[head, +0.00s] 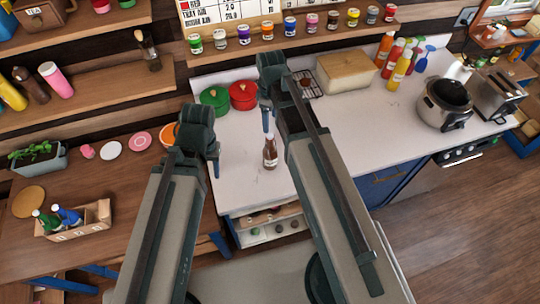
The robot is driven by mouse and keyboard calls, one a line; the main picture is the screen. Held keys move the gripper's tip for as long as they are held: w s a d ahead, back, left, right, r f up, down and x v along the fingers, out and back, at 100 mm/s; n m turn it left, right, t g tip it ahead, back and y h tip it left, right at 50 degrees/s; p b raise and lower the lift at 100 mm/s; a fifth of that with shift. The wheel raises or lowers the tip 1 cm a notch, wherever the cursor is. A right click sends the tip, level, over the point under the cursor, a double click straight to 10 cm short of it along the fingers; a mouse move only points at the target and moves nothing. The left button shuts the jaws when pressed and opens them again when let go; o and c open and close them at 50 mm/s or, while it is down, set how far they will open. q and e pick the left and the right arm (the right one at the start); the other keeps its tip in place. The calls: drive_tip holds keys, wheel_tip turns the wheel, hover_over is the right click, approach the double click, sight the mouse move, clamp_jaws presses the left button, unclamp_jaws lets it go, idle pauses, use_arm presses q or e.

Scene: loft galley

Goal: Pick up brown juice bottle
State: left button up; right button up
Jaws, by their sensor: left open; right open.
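A small brown bottle (270,153) with a pale label stands upright on the white counter (330,135), close to its front edge. My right gripper (267,118) is open above and just behind the bottle in the picture; a finger points down towards its cap, and I cannot tell the exact gap. My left gripper (215,165) is open and empty, left of the bottle, near the counter's left edge. Another dark brown bottle (30,85) stands on the left wall shelf between a yellow and a pink one.
Green (214,98) and red (243,95) pots stand behind the grippers. A bread box (346,70), sauce bottles (398,65), rice cooker (444,103) and toaster (497,95) stand to the right. A wooden table (110,190) holds a bottle crate (95,222). Counter right of the bottle is clear.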

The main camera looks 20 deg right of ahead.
sight(270, 141)
drive_tip(key=shift+f+b, duration=6.45)
drive_tip(key=shift+f, duration=0.3)
drive_tip(key=shift+r, duration=0.1)
clamp_jaws()
